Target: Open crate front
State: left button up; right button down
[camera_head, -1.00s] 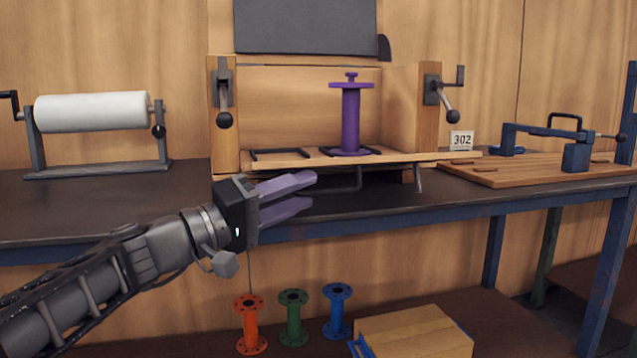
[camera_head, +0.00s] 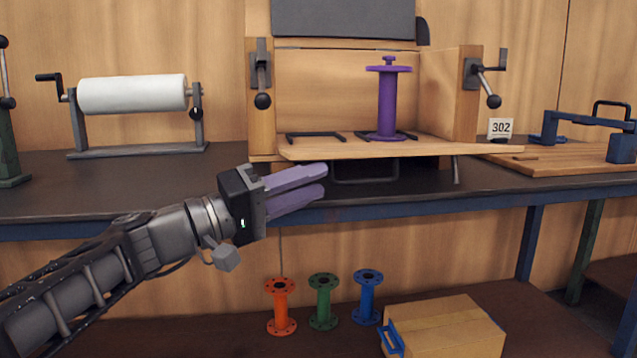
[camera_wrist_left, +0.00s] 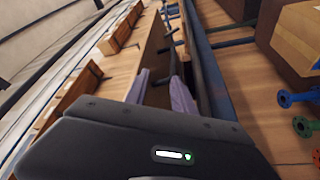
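A wooden crate (camera_head: 262,132) stands on the dark bench, a black latch with a ball-ended lever on each side post. Its front panel (camera_head: 350,150) lies roughly flat, sticking out over the bench edge like a shelf. A dark bar handle (camera_head: 365,182) hangs under the panel. A purple flanged pipe (camera_head: 387,105) stands upright inside, between black brackets. My left gripper (camera_head: 325,180) is just below and left of the panel, its two purple fingers apart and pointing right toward the handle. Its fingers (camera_wrist_left: 162,92) also show in the left wrist view, nothing held. My right gripper is out of view.
A white roll on a stand (camera_head: 132,95) is at left. A board with a blue clamp (camera_head: 575,122) is at right. On the lower shelf stand orange (camera_head: 281,306), green (camera_head: 324,302) and blue (camera_head: 367,297) pipes beside a closed box (camera_head: 445,325). The bench's blue edge runs below my gripper.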

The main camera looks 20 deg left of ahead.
pick_arm(q)
jog(key=v, duration=0.6)
jog(key=shift+f, duration=0.15)
jog(key=shift+a, duration=0.15)
dwell(0.4)
